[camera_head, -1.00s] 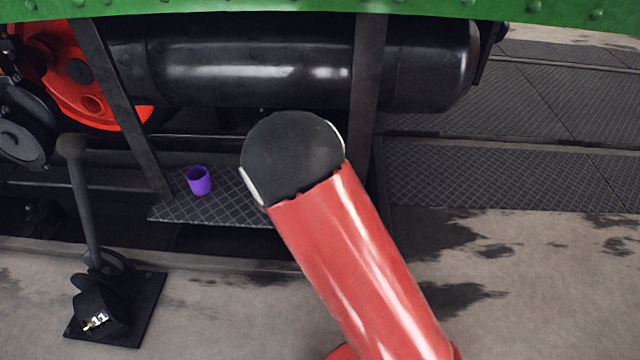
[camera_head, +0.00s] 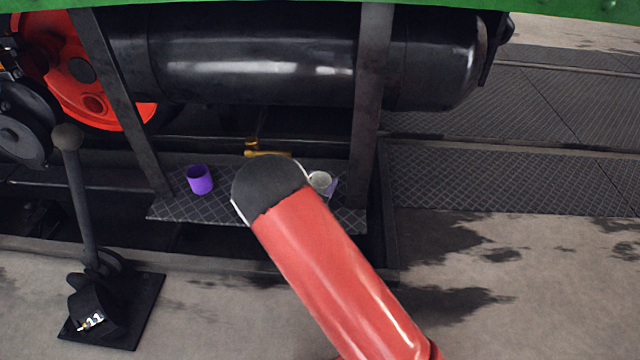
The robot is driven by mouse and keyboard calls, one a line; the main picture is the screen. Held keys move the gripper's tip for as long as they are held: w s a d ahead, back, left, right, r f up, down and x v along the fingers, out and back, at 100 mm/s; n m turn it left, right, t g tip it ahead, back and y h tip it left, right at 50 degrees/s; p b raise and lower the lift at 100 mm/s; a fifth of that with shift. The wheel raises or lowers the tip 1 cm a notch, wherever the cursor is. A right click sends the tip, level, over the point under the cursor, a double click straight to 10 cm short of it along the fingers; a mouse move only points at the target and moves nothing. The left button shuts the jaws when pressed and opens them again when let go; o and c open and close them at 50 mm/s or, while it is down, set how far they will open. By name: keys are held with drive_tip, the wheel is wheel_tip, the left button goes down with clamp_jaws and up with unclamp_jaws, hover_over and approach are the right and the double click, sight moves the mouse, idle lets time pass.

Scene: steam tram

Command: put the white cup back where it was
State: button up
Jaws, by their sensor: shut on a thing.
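The white cup (camera_head: 321,181) shows just right of my dark arm joint, above the step plate, with its open top visible and its left part hidden by my arm. I cannot tell whether it rests on the plate or is held above it. A small purple patch (camera_head: 334,186) shows at its right side; what it belongs to is unclear. A purple cup (camera_head: 200,180) stands upright on the left part of the patterned step plate (camera_head: 185,212). My gripper is hidden behind my arm.
A brass-coloured piece (camera_head: 266,153) shows just above my arm joint. Dark uprights (camera_head: 368,120) flank the step plate, and a black cylinder (camera_head: 250,60) hangs above. A black lever (camera_head: 83,200) stands at left. Plate between purple cup and arm is clear.

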drive_tip(key=shift+f, duration=0.1)
drive_tip(key=o, duration=1.1)
drive_tip(key=shift+c, duration=0.2)
